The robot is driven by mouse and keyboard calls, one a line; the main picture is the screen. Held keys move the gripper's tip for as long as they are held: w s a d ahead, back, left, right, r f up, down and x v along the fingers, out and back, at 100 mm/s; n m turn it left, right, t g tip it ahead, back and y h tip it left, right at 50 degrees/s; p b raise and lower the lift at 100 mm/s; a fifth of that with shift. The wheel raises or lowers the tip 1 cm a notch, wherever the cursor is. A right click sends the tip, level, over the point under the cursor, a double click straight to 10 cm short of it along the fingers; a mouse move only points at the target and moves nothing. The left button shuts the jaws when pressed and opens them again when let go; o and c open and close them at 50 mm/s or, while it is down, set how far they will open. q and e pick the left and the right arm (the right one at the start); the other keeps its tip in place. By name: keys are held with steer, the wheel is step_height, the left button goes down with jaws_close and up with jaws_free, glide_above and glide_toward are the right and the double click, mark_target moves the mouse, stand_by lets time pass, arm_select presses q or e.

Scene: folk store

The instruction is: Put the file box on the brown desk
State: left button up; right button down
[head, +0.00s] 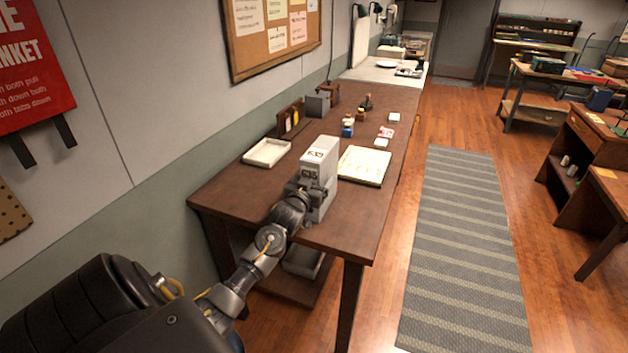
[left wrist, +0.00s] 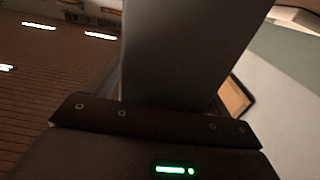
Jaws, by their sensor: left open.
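The file box (head: 320,165) is a tall grey box with a marked label. In the head view it appears to stand upright on the brown desk (head: 232,195), near the desk's front end. My left gripper (head: 304,192) is open right at the near side of the box, and the arm hides part of its lower side. In the left wrist view the grey box (left wrist: 185,50) fills the space straight in front of the gripper's palm. The fingertips are mostly hidden there, so I cannot tell whether they touch the box. My right gripper is not in view.
A white tray (head: 267,152) and a flat board with papers (head: 364,166) lie close behind the box. A card holder (head: 291,118) and small bottles (head: 348,127) stand farther back. A striped rug (head: 465,240) covers the floor to the right.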

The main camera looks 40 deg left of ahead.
arm_select(q)
steer(key=shift+s, duration=0.1)
steer(key=b+v, duration=0.2)
steer(key=v, duration=1)
